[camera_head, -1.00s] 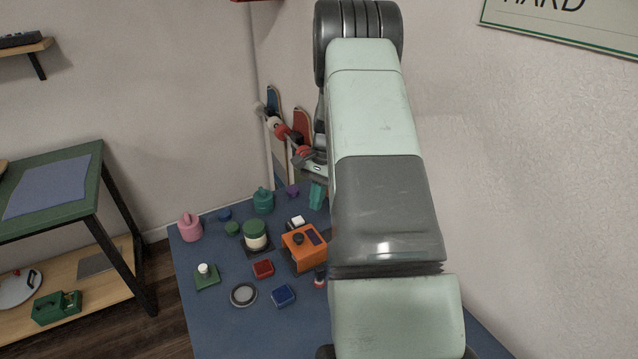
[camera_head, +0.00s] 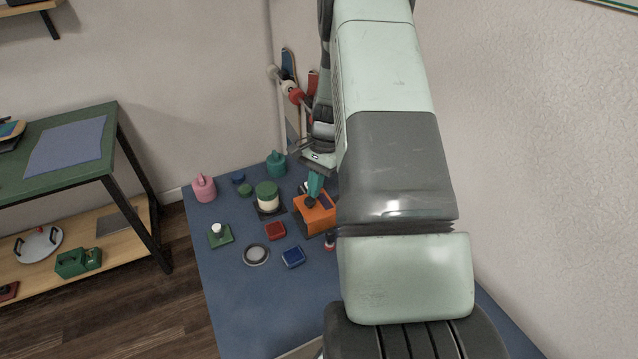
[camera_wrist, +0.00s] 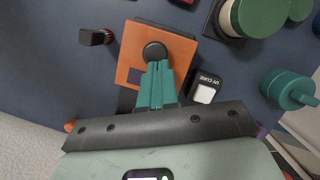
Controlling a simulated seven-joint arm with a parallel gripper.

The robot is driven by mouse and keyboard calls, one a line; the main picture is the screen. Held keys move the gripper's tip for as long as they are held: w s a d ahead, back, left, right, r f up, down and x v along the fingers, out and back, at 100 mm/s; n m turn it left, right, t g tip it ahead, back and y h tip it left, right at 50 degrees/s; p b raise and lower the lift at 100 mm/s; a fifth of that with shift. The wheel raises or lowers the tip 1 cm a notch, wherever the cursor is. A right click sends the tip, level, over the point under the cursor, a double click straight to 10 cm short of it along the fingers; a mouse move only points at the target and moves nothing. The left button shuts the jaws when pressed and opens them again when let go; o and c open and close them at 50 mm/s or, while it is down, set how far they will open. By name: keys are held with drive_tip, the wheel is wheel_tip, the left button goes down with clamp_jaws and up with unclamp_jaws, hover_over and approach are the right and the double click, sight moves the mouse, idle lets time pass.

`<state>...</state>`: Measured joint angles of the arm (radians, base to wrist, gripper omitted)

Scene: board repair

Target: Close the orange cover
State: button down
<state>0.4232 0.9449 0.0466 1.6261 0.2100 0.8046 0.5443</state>
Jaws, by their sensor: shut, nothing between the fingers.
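The orange cover (camera_head: 318,222) sits on the right side of the blue table. It has a dark round knob (camera_wrist: 154,51) and a purple patch. The head view does not clearly show whether it is raised or flat. My gripper (camera_wrist: 156,68) has teal fingers that are shut together and empty. Their tips are at the knob's near edge in the wrist view; I cannot tell whether they touch it. In the head view, my gripper (camera_head: 312,197) comes down over the cover from behind. My arm hides the area right of the cover.
A black "UV CURE" block (camera_wrist: 205,87) stands close beside the cover. A small dark and red part (camera_wrist: 96,37) lies on its other side.

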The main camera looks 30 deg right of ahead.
drive_tip(key=shift+s+a+f, duration=0.1)
drive_tip(key=shift+s+a, duration=0.1)
drive_tip(key=shift+a, duration=0.4)
